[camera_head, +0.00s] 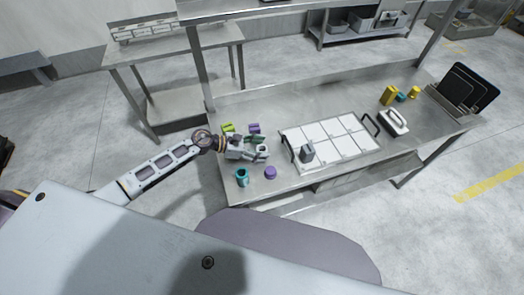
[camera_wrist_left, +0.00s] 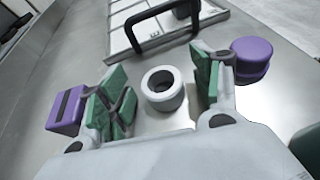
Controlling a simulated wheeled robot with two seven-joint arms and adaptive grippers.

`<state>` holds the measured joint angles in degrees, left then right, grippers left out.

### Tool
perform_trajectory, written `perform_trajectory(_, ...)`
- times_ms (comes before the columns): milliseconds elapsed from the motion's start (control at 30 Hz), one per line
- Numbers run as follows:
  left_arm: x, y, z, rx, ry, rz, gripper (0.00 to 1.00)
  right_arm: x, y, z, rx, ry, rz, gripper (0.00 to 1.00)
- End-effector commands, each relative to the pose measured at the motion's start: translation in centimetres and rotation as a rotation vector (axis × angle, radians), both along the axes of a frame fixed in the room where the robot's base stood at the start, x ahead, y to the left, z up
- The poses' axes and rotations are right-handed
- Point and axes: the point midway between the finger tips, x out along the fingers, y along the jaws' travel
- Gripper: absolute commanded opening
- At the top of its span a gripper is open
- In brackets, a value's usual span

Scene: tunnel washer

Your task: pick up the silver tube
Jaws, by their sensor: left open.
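The silver tube (camera_wrist_left: 150,98) is a short, pale, open-topped ring standing upright on the steel table. In the left wrist view it is between the two green-padded fingers of my left gripper (camera_wrist_left: 164,86), with a visible gap on each side. In the head view the tube (camera_head: 263,149) shows small at the end of my left gripper (camera_head: 259,146), partly mixed up with the fingers. My left gripper is open and holds nothing. My right gripper is in neither view.
A purple cylinder (camera_head: 270,173) and a teal cup (camera_head: 242,178) stand close by. A purple block (camera_head: 254,128) and a green block (camera_head: 228,128) lie behind. A white-celled tray (camera_head: 345,126) with black handles and a grey object (camera_head: 307,153) lies to the right.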

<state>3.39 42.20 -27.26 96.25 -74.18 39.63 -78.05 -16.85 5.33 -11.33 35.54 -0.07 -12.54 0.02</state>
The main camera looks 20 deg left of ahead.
Motion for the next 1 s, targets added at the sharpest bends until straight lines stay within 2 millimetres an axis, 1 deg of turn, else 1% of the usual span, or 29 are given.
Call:
perform_trajectory(100,-0.01,0.01,-0.01,0.0,0.0,0.0,0.65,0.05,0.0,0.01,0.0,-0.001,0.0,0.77)
perform_trajectory(500,-0.02,0.02,0.0,0.0,0.0,0.0,0.14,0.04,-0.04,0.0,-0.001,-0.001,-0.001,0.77)
perform_trajectory(800,0.0,0.02,0.12,0.0,-0.001,0.0,0.14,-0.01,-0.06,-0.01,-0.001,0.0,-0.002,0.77)
perform_trajectory(1000,0.03,0.06,0.84,0.001,-0.002,-0.001,0.14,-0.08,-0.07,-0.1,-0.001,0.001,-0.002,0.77)
